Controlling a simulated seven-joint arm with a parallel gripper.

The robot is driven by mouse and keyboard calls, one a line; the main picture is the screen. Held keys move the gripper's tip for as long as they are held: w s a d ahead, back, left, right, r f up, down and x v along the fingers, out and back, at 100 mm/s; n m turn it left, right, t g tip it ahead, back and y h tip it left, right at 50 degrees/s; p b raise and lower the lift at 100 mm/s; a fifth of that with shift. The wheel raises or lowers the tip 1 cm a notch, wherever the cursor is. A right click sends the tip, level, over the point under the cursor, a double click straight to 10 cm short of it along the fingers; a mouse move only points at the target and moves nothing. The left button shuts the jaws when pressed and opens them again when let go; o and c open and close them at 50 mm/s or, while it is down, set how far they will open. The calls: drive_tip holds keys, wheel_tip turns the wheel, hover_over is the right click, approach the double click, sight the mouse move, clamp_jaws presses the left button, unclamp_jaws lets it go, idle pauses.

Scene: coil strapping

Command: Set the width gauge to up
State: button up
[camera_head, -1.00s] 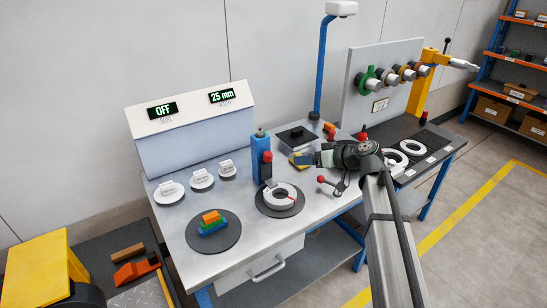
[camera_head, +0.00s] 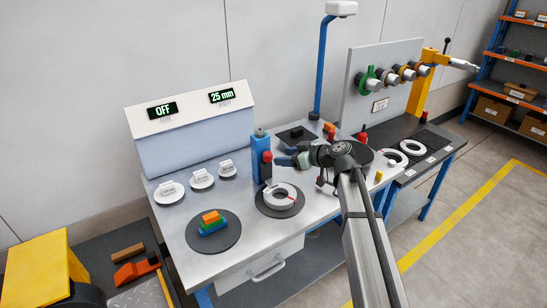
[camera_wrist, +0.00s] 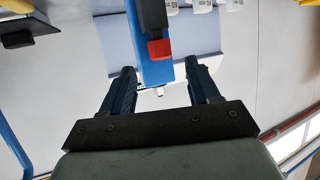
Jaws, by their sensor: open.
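A blue post (camera_head: 258,148) stands on the grey workbench, with a black piece and a red tip (camera_head: 267,157) on its right side; I take this as the width gauge, but no readable label confirms it. In the wrist view the blue post (camera_wrist: 152,72) runs down between my fingers, with the red tip (camera_wrist: 161,48) above the finger ends. My gripper (camera_head: 280,162) is open and empty, pointing left just right of the post. Its two fingers (camera_wrist: 160,78) show apart on either side of the post; contact cannot be told.
A console (camera_head: 190,130) behind reads OFF and 25 mm. A white ring (camera_head: 280,196) lies on a dark disc just in front of the post. Coloured blocks (camera_head: 212,222) sit on another disc at the front. Small labelled white pieces (camera_head: 200,178) stand left of the post.

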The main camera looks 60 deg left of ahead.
sight(271, 156)
drive_tip(key=shift+x, duration=3)
drive_tip(key=shift+d, duration=0.1)
clamp_jaws()
